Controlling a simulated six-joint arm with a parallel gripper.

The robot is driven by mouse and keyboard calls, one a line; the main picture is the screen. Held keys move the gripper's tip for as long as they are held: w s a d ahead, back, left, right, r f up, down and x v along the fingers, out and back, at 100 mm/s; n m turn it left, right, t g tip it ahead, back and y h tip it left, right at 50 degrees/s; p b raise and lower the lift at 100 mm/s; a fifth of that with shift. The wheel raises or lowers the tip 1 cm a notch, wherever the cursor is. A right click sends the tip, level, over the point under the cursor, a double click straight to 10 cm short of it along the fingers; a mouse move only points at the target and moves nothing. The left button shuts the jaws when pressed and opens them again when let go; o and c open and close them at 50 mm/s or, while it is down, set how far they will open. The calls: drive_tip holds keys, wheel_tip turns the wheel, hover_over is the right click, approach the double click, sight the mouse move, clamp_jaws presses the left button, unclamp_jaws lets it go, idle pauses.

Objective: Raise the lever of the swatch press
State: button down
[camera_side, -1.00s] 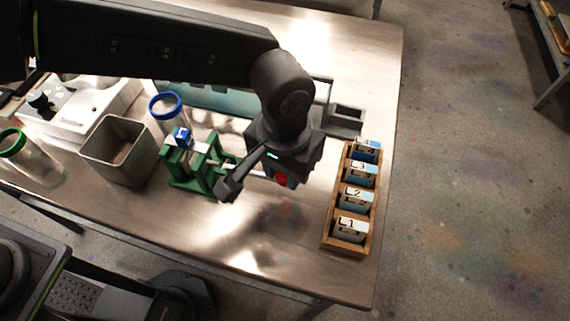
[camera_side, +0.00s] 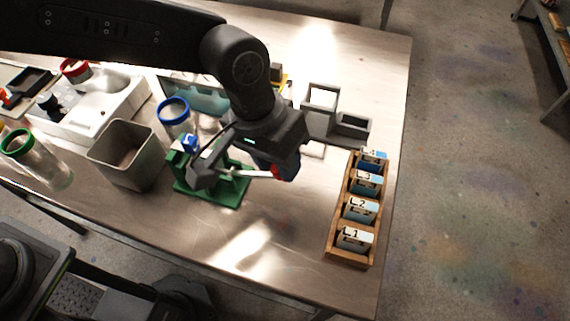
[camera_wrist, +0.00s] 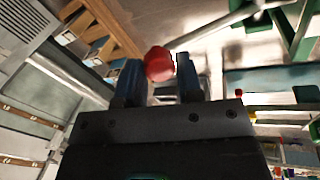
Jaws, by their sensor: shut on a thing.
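The swatch press is a green frame (camera_side: 240,192) with a blue block (camera_side: 190,143) on top, left of centre in the side view. Its pale lever (camera_side: 250,174) sticks out to the right, roughly level in the picture, and ends in a red knob (camera_side: 276,172). My gripper (camera_side: 284,168) is at that end of the lever, shut on the red knob. In the wrist view the knob (camera_wrist: 158,64) sits between the two blue fingers of my gripper (camera_wrist: 160,80), and the metal lever (camera_wrist: 215,30) runs off to the upper right. My arm hides part of the press.
A wooden rack (camera_side: 331,250) with labelled cards stands on the right. A grey bin (camera_side: 105,158), a blue-rimmed jar (camera_side: 173,106) and a green-lidded jar (camera_side: 17,142) are on the left. Grey holders (camera_side: 318,122) stand behind. The table front is clear.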

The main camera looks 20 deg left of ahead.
drive_tip(key=shift+a+r, duration=0.2)
drive_tip(key=shift+a, duration=0.25)
drive_tip(key=shift+a+r, duration=0.2)
drive_tip(key=shift+a, duration=0.35)
drive_tip(key=c, duration=0.8)
unclamp_jaws()
drive_tip(key=shift+d+r, duration=0.15)
drive_tip(key=shift+d, duration=0.05)
drive_tip(key=shift+r, duration=0.15)
drive_tip(key=v, duration=1.3)
drive_tip(key=shift+a+r, duration=0.1)
drive_tip(key=shift+r, duration=0.15)
